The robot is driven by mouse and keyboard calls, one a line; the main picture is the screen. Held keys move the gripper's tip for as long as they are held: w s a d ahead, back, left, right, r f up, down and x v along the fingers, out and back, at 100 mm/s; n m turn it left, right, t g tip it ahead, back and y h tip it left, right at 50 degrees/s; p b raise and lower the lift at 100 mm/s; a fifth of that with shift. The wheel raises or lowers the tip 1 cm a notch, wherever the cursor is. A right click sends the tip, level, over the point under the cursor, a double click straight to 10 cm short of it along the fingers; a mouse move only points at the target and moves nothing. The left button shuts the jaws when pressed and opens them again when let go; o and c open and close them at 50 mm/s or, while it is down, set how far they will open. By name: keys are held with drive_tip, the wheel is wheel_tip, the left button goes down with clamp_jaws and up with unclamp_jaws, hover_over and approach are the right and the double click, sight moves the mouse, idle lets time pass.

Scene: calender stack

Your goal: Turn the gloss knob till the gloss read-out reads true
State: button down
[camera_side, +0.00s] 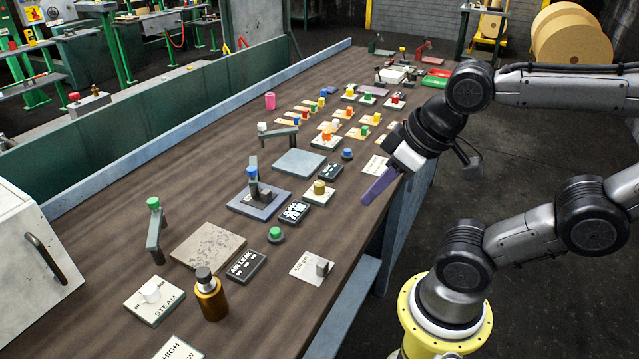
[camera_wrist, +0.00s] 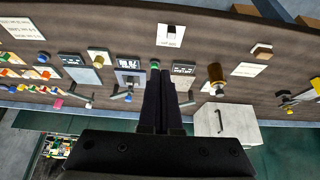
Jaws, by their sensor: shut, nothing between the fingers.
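A dark read-out (camera_side: 294,212) with white lettering stands near the middle of the table in the side view. It seems to read "GLOSS 70", but the text is small; it also shows in the wrist view (camera_wrist: 127,62). A yellow-topped knob (camera_side: 319,187) on a pale plate is just behind it, and a green knob (camera_side: 276,235) is just in front. I cannot tell which knob is labelled gloss. My gripper (camera_side: 368,201) is shut and empty, held above the table's right edge, apart from the knobs. Its dark fingers (camera_wrist: 161,74) fill the middle of the wrist view.
An "AIR LEAK" read-out (camera_side: 246,266), a STEAM plate (camera_side: 155,307) and an amber bottle-shaped piece (camera_side: 212,299) stand in front. A blue-topped lever (camera_side: 252,173) rises close behind the lettered read-out. Several coloured knobs crowd the far table. A white box (camera_side: 30,260) is at left.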

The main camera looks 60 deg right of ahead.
drive_tip(key=c, duration=1.2)
unclamp_jaws()
drive_tip(key=shift+o, duration=1.3)
drive_tip(key=shift+s+m, duration=0.1)
drive_tip(key=shift+m, duration=0.4)
drive_tip(key=o, duration=0.4)
drive_tip(key=shift+w+r+m, duration=0.25)
drive_tip(key=shift+r+m, duration=0.3)
drive_tip(key=shift+w+r+m, duration=0.2)
drive_tip(key=shift+r+m, duration=0.3)
drive_tip(key=shift+m, duration=0.05)
drive_tip(key=w+r+m, duration=0.3)
drive_tip(key=m+g, duration=0.6)
drive_tip(key=m, duration=0.6)
hover_over(319, 184)
wheel_tip(319, 184, down, 8)
wheel_tip(319, 184, down, 14)
drive_tip(key=shift+d+r, duration=0.1)
drive_tip(key=shift+r, duration=0.1)
